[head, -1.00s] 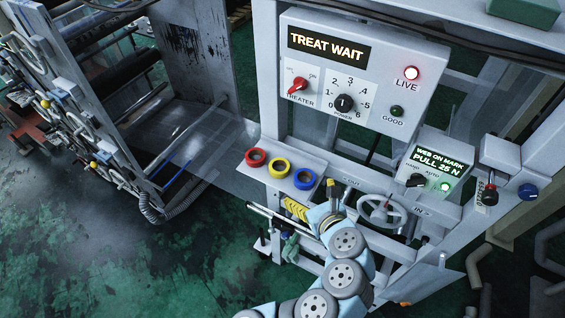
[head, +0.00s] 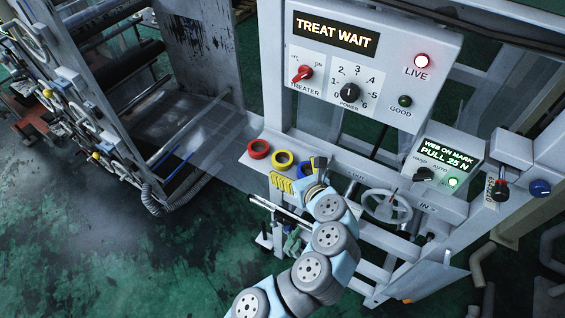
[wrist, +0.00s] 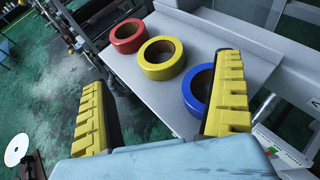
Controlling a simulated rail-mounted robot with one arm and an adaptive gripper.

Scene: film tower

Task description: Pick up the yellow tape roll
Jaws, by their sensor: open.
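The yellow tape roll (head: 283,157) lies flat on a small grey shelf (head: 245,160), between a red roll (head: 258,148) and a blue roll (head: 305,168). In the wrist view the yellow roll (wrist: 161,71) shows whole, beyond and between my fingertips, its hole facing up. My gripper (wrist: 160,95) is open and empty, with yellow ribbed fingers. It also shows in the head view (head: 298,176), at the shelf's front edge. In that view it partly hides the blue roll. In the wrist view the blue roll (wrist: 190,92) sits close to the right finger and is partly covered by it.
A control panel (head: 370,65) reading TREAT WAIT stands above and behind the shelf. A roller frame stands at the left.

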